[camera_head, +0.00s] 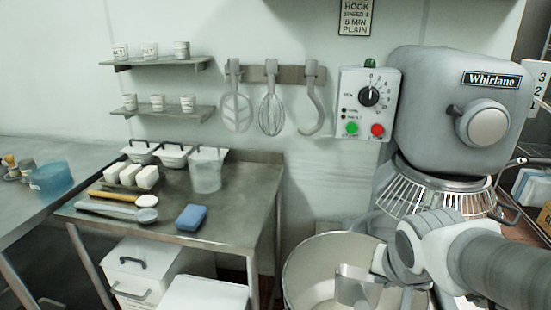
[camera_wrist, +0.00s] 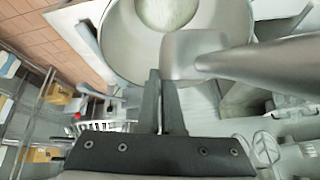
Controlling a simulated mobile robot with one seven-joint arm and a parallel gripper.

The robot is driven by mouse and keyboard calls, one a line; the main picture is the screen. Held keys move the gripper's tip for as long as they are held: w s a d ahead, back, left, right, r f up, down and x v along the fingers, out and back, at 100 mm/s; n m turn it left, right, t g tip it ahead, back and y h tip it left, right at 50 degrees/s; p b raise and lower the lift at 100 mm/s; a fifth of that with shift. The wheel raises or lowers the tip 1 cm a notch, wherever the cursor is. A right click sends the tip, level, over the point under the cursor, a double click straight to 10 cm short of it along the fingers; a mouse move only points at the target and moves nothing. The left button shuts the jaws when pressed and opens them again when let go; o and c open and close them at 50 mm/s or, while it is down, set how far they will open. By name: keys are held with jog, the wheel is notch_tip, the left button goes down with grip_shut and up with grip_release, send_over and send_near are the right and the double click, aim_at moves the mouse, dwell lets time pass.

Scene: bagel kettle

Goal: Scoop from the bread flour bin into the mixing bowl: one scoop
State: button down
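The mixing bowl (camera_head: 300,275) is a large round pale vessel below the mixer, cut off by the bottom edge. The wrist view also shows the bowl (camera_wrist: 118,45), with a pale rounded mass (camera_wrist: 168,10) at its bottom, likely flour. A metal scoop (camera_head: 352,287) is over the bowl beside my gripper (camera_head: 380,268). In the wrist view my fingers (camera_wrist: 165,85) are close together at the scoop (camera_wrist: 190,50). The exact grip point is hidden; its pan looks empty from here. White bins (camera_head: 130,268) stand under the table; no label shows which holds bread flour.
The grey mixer (camera_head: 440,100) with its wire guard (camera_head: 425,195) stands close behind my arm. A steel table (camera_head: 235,215) at left carries a blue sponge (camera_head: 191,217), a clear jug (camera_head: 206,172) and white blocks. Mixer tools hang on the wall. A shelf rack stands at right.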

jog(key=s+a+f+t+h+b, duration=0.1)
jog(key=s+a+t+b, duration=0.1)
jog(key=s+b, duration=0.4)
jog(key=s+a+f+t+h+b, duration=0.1)
jog(key=s+b, duration=0.5)
jog(key=b, duration=0.6)
jog(key=shift+s+a+f+t+h+b, duration=0.3)
jog(key=shift+a+f+t, duration=0.35)
jog(key=shift+a+t, duration=0.55)
